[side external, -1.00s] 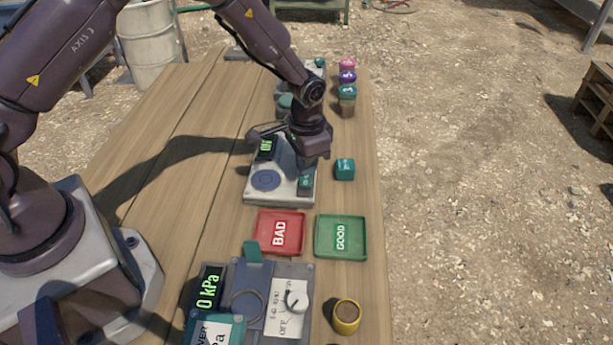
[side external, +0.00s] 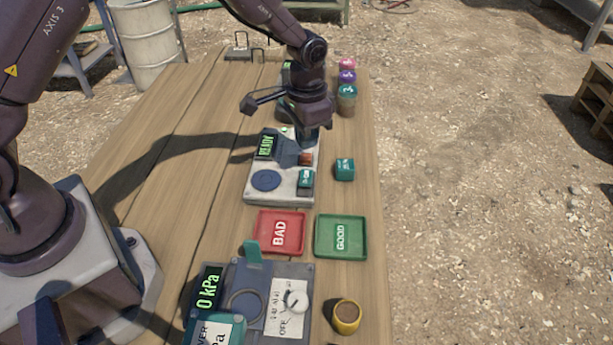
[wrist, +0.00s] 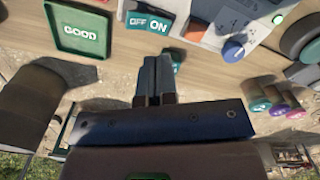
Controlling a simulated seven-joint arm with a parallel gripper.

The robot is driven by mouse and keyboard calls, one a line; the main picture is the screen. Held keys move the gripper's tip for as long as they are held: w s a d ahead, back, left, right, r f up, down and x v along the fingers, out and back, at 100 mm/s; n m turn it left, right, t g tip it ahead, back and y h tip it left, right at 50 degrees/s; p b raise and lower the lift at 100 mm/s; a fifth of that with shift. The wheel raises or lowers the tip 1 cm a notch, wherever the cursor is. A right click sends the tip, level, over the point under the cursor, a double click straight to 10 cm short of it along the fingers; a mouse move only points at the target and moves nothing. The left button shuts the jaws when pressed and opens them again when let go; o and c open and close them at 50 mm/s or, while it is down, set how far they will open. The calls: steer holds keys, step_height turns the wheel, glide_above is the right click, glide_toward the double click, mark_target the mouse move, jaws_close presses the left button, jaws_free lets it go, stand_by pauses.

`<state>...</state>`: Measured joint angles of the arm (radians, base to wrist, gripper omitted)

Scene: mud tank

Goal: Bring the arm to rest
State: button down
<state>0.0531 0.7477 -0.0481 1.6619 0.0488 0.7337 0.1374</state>
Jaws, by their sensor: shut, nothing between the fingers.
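My gripper (side external: 306,146) is shut and empty. In the side view it hangs over the far right part of a pale device (side external: 282,195) with a round blue pad. The device's display (side external: 265,147) reads READY in green, and a small green light glows near its far edge. A teal ON/OFF switch (side external: 306,179) sits at the device's near right, in front of the gripper. In the wrist view the closed fingers (wrist: 153,80) point toward the table, and the ON/OFF switch (wrist: 150,22) lies beyond them. I cannot tell the fingertips' exact height above the device.
A teal cube (side external: 344,169) stands right of the device. A red BAD tray (side external: 262,243) and a green GOOD tray (side external: 341,252) lie nearer. A 0 kPa device (side external: 277,264) and yellow cup (side external: 346,316) are in front. Several lidded jars (side external: 347,92) stand at the far right edge.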

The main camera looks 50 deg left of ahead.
steer(key=shift+r, duration=0.15)
steer(key=s+a+r+n+t, duration=0.1)
steer(key=s+a+r+t, duration=0.1)
steer(key=s+r, duration=0.9)
steer(key=s+a+r+n+t, duration=0.2)
steer(key=s+r+t, duration=0.1)
steer(key=s+r, duration=0.9)
steer(key=shift+s+t, duration=0.3)
steer(key=shift+s, duration=0.55)
